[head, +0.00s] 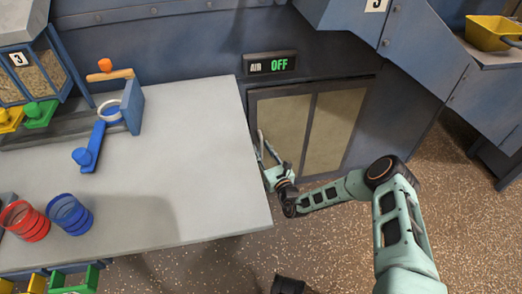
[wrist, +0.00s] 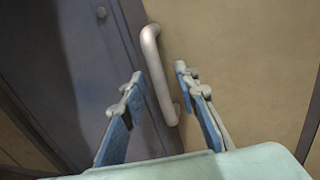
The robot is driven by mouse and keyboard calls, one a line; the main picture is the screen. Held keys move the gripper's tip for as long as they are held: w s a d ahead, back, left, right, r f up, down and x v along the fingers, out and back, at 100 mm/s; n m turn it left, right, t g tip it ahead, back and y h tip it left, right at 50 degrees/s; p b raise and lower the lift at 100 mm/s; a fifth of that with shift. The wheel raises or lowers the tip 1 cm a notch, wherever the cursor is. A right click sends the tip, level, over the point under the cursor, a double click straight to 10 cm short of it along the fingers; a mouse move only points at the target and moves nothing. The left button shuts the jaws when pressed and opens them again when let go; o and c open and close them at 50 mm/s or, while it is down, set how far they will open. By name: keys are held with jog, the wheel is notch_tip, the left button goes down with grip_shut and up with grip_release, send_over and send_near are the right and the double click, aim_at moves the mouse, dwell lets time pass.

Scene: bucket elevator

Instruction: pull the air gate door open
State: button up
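The door looks shut. In the wrist view a pale bar handle (wrist: 151,48) stands on the left edge of the tan panel (wrist: 245,60). My gripper (head: 273,150) is at the left part of the door. In the wrist view my gripper (wrist: 159,73) is open, with the handle appearing between its two fingers. I cannot tell whether either finger touches it. In the head view the handle is not clearly visible.
A grey table (head: 190,160) stands left of the door, its right edge close to my gripper. Red cups (head: 25,222) and blue cups (head: 70,215) stand on it. A yellow scoop (head: 493,32) sits at the upper right. Speckled floor (head: 470,220) is free at right.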

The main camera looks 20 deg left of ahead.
jog(key=shift+w+a, duration=0.4)
jog(key=shift+w, duration=0.05)
grip_shut()
